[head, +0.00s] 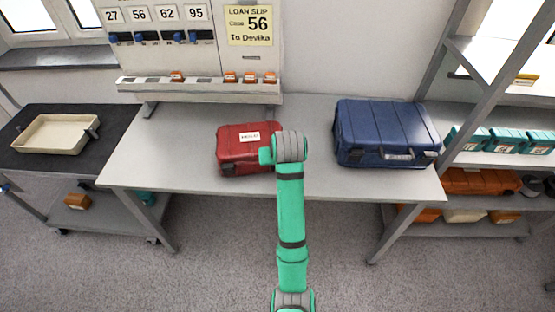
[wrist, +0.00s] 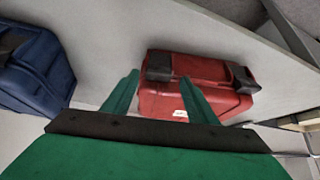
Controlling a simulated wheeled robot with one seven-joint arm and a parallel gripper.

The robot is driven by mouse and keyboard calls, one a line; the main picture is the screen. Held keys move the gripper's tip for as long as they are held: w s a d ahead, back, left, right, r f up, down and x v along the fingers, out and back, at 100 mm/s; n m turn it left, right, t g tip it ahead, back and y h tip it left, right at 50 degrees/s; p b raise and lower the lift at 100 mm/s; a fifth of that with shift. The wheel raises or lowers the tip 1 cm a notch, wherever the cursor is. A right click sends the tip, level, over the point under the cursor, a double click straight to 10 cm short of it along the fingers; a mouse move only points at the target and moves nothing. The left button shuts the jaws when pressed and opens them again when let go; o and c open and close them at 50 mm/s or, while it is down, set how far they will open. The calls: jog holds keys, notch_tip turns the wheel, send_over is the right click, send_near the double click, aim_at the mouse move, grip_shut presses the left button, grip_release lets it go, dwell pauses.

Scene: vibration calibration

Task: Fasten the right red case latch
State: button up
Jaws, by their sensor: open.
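The red case (head: 232,160) lies shut on the grey table, left of centre in the head view. My green arm covers its right part there, including the right latch. In the wrist view the red case (wrist: 215,72) shows beyond my fingers, with a dark latch (wrist: 158,64) at its left end and another dark latch (wrist: 241,77) at its right end. Whether either latch is fastened I cannot tell. My gripper (wrist: 159,77) is open and empty, its fingertips on either side of the left-hand latch in that picture. Contact cannot be judged.
A blue case (head: 385,132) stands on the table to the right, and shows at the left in the wrist view (wrist: 32,70). A board with a slotted ledge (head: 200,87) stands behind the red case. A cream tray (head: 55,134) lies on the dark left bench. Table between the cases is clear.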

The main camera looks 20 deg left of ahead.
jog(key=v, duration=0.9)
dwell(0.4)
jog(key=shift+f, duration=0.1)
